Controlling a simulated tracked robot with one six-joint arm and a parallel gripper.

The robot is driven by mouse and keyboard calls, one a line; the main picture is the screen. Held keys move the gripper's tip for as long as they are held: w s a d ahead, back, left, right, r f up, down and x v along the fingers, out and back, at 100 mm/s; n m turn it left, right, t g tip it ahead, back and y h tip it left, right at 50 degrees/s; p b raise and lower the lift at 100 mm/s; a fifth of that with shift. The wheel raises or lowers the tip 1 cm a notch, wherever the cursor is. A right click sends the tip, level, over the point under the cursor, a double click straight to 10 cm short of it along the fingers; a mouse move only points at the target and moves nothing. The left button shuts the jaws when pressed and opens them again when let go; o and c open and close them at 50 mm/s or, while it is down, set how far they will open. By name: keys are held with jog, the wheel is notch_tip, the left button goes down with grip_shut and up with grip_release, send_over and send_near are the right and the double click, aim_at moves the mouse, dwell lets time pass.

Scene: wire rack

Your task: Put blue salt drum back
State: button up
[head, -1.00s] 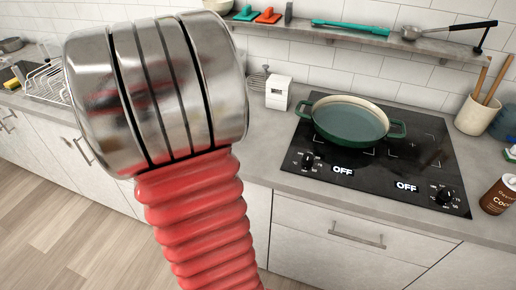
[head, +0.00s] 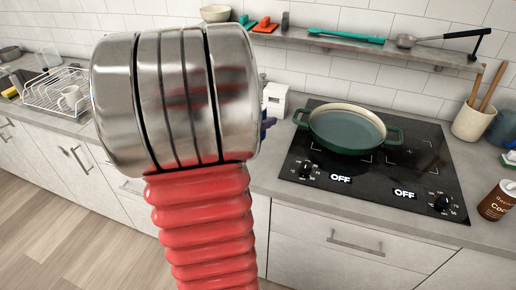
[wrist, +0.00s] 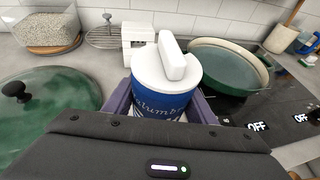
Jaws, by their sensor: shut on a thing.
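In the wrist view, a blue salt drum (wrist: 162,104) with a white lid and a raised white spout stands upright between the purple-grey fingers of my gripper (wrist: 160,112). My gripper is shut on the drum. The drum's lower part is hidden by the gripper body. Whether the drum touches the counter cannot be told.
A green pan (head: 346,128) sits on the black hob (head: 400,180), whose dials read OFF. A white box (head: 275,98) stands left of it. A green glass lid (wrist: 45,108) lies at left in the wrist view. A brown canister (head: 497,200) stands at the right edge. A shelf (head: 380,45) hangs above.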

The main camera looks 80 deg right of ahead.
jog(key=shift+f, duration=2.35)
jog(key=shift+f, duration=0.1)
jog(key=shift+f, duration=1.95)
jog(key=o, duration=1.4)
jog(key=shift+f, duration=0.15)
jog(key=shift+c, duration=0.2)
jog(key=shift+w+a+r, duration=0.2)
jog(key=shift+a+r, duration=0.15)
jog(key=shift+a, duration=0.1)
jog(key=v, duration=1.1)
